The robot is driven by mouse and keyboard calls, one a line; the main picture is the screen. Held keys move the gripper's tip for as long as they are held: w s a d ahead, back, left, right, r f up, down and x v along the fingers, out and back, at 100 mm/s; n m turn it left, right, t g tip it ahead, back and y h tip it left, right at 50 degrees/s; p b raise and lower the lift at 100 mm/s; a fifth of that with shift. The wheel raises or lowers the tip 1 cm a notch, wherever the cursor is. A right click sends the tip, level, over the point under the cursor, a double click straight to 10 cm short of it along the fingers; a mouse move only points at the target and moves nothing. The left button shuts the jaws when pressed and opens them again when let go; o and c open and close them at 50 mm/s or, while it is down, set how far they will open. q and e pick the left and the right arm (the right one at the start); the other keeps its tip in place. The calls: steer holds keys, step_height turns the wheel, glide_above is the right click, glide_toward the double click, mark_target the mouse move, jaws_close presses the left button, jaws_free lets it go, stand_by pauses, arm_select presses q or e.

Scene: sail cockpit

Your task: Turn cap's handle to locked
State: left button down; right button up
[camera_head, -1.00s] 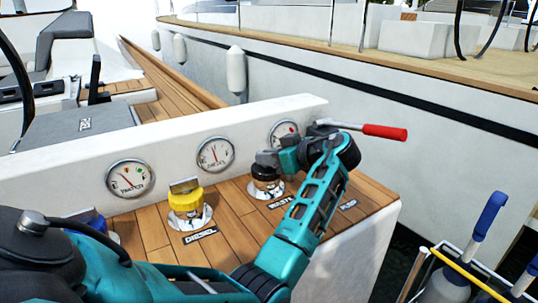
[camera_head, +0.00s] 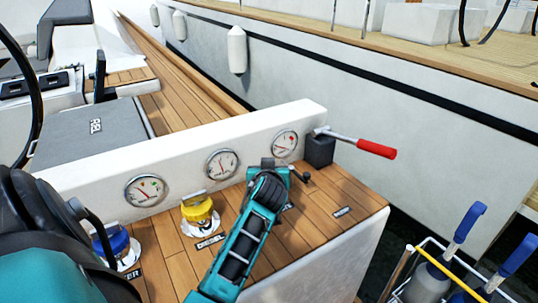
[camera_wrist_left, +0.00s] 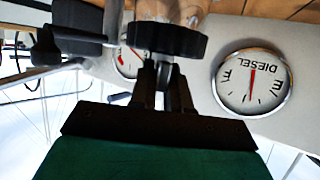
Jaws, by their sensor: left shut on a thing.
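The black cap (camera_wrist_left: 168,38) shows in the left wrist view, with a knurled rim and a shiny metal neck beyond it. My left gripper (camera_wrist_left: 165,85) is shut on the cap's handle (camera_wrist_left: 176,92), a thin grey piece between the dark fingers. In the head view, my left arm covers the cap and the fingertips, so the handle's angle on the deck cannot be told there. My right gripper is not in view.
A yellow cap (camera_head: 197,210) and a blue cap (camera_head: 117,246) stand left on the wooden deck. Three gauges (camera_head: 222,164) line the white wall behind. A red-handled lever (camera_head: 376,149) sticks out at the right.

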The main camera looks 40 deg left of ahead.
arm_select(q)
steer(key=m+h+p, duration=0.1)
steer(key=m+t+h+p, duration=0.1)
steer(key=p, duration=0.1)
steer(key=m+t+h+p, duration=0.1)
steer(key=p, duration=0.1)
steer(key=shift+s+a+r+m+h, duration=0.15)
steer(key=shift+a+r+m+h, duration=0.1)
steer(key=shift+r+m+h, duration=0.15)
steer(key=shift+f+m+t+h+p, duration=0.25)
steer(key=shift+m+t+h+p, duration=0.25)
steer(key=shift+m+h+p, duration=0.55)
steer(key=shift+f+m+h+p, duration=0.1)
steer(key=shift+m+h+p, duration=0.35)
steer(key=shift+m+h, duration=0.3)
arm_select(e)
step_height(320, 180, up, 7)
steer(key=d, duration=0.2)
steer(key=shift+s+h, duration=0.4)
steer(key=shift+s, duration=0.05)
arm_select(q)
steer(key=shift+f, duration=0.1)
steer(key=c, duration=1.2)
jaws_free()
steer(key=shift+o, duration=0.2)
